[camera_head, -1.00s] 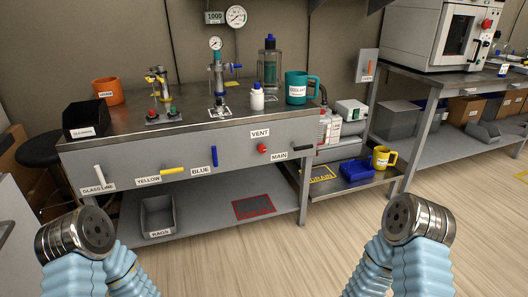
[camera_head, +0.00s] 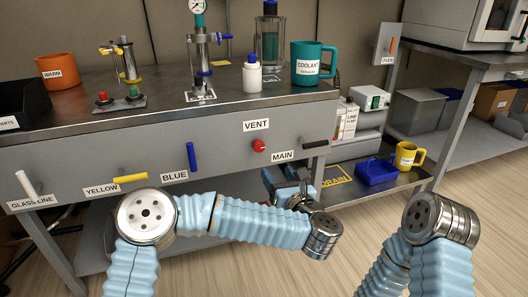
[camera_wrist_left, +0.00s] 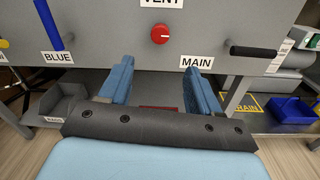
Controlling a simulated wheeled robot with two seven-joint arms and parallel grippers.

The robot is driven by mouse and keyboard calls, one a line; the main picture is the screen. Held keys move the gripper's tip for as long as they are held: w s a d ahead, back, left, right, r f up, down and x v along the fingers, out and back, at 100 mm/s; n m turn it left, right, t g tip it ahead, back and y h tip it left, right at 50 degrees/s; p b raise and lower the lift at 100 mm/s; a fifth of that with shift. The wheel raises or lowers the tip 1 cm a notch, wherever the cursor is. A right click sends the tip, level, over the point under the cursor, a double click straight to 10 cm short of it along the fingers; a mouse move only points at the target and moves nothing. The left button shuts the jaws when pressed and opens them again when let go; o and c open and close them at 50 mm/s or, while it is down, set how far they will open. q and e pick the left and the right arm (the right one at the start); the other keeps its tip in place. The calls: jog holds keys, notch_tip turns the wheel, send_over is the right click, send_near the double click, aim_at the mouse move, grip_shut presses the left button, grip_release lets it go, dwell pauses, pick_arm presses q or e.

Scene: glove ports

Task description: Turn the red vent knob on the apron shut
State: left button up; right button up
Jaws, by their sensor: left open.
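The red vent knob (camera_head: 259,145) is a small round knob on the grey apron (camera_head: 225,160), under the VENT label (camera_head: 256,126). In the left wrist view the knob (camera_wrist_left: 160,34) has a pale mark on its face and shows beyond the fingers, a little above their tips. My left gripper (camera_head: 286,176) is below and slightly right of the knob in the head view, apart from it. Its two blue fingers (camera_wrist_left: 158,78) are spread and empty in the wrist view. My right arm is at the lower right, with its gripper out of view.
Nearby on the apron are the black MAIN handle (camera_head: 315,144), the blue handle (camera_head: 193,157), the yellow handle (camera_head: 130,178) and the white glass-line handle (camera_head: 26,183). A teal coolant mug (camera_head: 307,64) and a white bottle (camera_head: 252,78) stand on the bench above.

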aim_at(260, 149)
pick_arm(q)
jog(key=x, duration=1.2)
jog(key=shift+w+a, duration=0.15)
jog(key=shift+w, duration=0.2)
jog(key=c, duration=1)
jog(key=shift+c, duration=0.2)
